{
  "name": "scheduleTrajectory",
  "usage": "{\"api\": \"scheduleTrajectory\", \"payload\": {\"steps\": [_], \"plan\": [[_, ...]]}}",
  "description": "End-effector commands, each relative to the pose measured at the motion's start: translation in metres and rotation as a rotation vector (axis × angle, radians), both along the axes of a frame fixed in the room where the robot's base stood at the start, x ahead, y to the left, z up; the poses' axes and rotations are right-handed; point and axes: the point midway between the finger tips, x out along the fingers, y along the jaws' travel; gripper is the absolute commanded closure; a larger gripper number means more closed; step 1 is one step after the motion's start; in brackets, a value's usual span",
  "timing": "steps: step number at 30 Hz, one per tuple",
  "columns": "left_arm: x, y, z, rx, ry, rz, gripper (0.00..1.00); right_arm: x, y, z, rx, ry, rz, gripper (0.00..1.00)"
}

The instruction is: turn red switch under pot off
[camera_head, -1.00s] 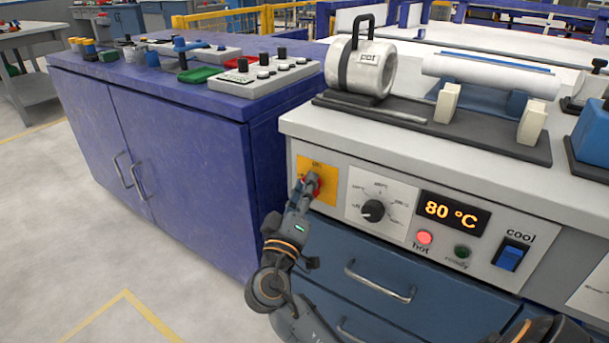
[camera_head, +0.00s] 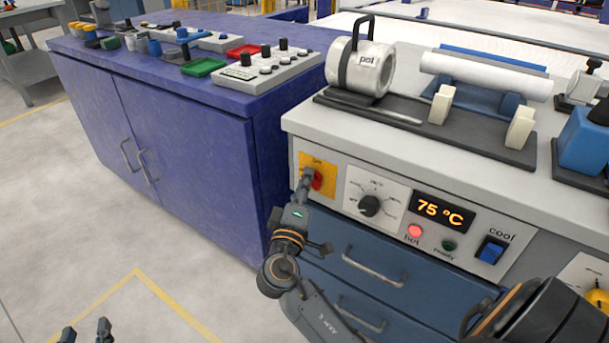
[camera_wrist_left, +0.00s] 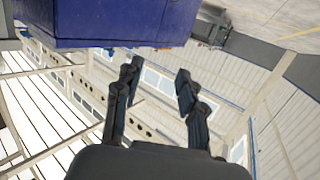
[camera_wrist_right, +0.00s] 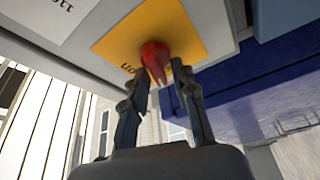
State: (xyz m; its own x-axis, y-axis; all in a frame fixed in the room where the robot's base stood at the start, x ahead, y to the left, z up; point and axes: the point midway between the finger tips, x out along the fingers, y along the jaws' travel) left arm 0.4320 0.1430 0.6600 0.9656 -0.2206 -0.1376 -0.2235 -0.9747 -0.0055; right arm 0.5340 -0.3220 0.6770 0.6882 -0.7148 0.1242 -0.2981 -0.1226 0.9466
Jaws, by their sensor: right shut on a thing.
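The red switch (camera_head: 317,180) sits on a yellow plate (camera_head: 305,163) on the front panel under the pot (camera_head: 370,68). My right gripper (camera_head: 307,182) is at the switch, its fingers partly covering it. In the right wrist view the red switch (camera_wrist_right: 155,62) lies at the fingertips of my right gripper (camera_wrist_right: 160,80), which is shut on it. My left gripper (camera_head: 86,333) shows only its fingertips at the bottom left. In the left wrist view the left gripper (camera_wrist_left: 157,75) is open and empty.
Right of the switch are a black dial (camera_head: 370,206), a display (camera_head: 443,210) reading 75 °C, a lit red lamp (camera_head: 414,230) and a blue cool switch (camera_head: 491,250). Drawer handles (camera_head: 372,268) stick out below. A blue cabinet (camera_head: 190,150) stands on the left.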

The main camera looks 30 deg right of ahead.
Motion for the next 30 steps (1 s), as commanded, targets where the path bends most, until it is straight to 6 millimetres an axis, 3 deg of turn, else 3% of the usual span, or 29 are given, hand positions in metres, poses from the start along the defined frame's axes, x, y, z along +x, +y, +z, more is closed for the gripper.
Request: {"api": "scheduleTrajectory", "payload": {"steps": [5, 9, 15, 18, 30], "plan": [[-0.026, 0.015, -0.051, 0.077, 0.320, 0.021, 0.60, -0.001, 0.000, 0.001, -0.021, 0.069, -0.001, 1.00], [-0.061, 0.030, -0.088, 0.136, 0.576, 0.039, 0.60, -0.001, 0.000, 0.000, -0.042, 0.119, -0.002, 1.00], [-0.129, 0.053, -0.122, 0.212, 0.938, 0.065, 0.60, -0.001, 0.000, -0.001, -0.070, 0.186, -0.001, 1.00], [-0.162, 0.063, -0.129, 0.243, 1.092, 0.076, 0.60, -0.001, 0.000, -0.001, -0.083, 0.217, -0.001, 1.00], [-0.162, 0.062, -0.116, 0.244, 1.101, 0.075, 0.60, -0.001, 0.000, -0.004, -0.118, 0.301, -0.001, 1.00]]}}
